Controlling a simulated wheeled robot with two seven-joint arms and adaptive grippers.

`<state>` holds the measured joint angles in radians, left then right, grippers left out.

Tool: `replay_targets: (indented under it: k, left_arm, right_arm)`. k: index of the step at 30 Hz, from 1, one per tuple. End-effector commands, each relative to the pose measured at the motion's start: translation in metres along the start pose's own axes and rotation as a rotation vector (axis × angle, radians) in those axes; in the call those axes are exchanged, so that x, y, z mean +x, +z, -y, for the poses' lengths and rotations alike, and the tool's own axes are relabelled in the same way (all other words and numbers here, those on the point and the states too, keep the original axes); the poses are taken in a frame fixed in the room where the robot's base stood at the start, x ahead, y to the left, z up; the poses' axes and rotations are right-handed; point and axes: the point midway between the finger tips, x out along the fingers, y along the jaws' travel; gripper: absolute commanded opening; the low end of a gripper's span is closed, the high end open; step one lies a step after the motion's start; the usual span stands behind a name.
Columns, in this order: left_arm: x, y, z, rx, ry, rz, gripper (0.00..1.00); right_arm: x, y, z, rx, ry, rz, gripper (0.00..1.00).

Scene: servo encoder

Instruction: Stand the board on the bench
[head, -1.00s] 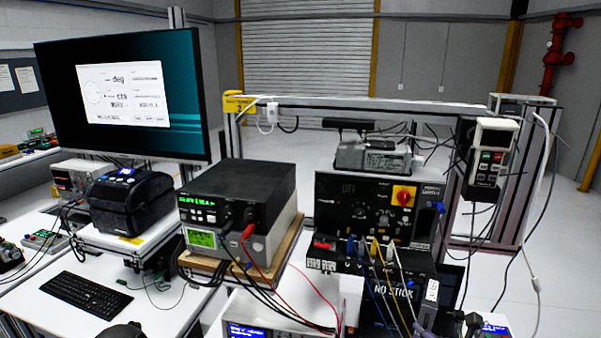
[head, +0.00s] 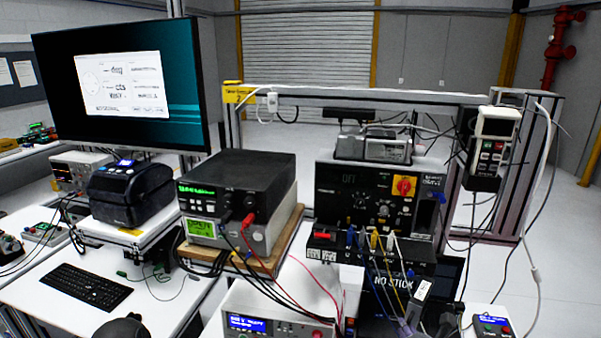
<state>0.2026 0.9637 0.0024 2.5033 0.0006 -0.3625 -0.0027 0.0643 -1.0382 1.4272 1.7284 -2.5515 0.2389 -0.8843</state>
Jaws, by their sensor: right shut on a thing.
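My right gripper (head: 428,318) is at the bottom edge, right of centre, dark and partly cut off. It is shut on a small piece that I take to be the board (head: 421,290), a narrow pale strip with dark edges. The board is tilted and stands up from the fingers in front of a dark panel marked "NO STICK" (head: 392,283). Its lower part is hidden by the gripper, and I cannot tell whether it touches the bench. The white bench (head: 55,312) shows at the left.
A black instrument (head: 375,200) with coloured leads (head: 375,262) stands just behind the gripper. A stacked power supply (head: 237,190) with red and black leads is to its left. A small blue-screen device (head: 491,326) is at the lower right. Open bench lies around the keyboard (head: 87,287).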

Motion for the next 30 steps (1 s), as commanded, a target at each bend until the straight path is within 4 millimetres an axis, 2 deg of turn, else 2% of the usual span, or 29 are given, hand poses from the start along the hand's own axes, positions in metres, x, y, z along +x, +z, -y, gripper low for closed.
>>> replay_targets:
  k: [13,24,30]
  left_arm:
    - [0.009,0.0,0.003,0.0,0.0,0.0,0.4]
    - [0.022,-0.001,0.008,0.0,0.0,0.0,0.4]
    - [0.025,-0.001,0.009,0.0,0.0,0.0,0.4]
  right_arm:
    - [0.024,-0.025,-0.02,0.031,-0.078,0.0,0.0]
    - [0.046,-0.056,-0.055,0.073,-0.179,0.003,0.0]
    - [0.049,-0.064,-0.066,0.087,-0.208,0.005,0.0]
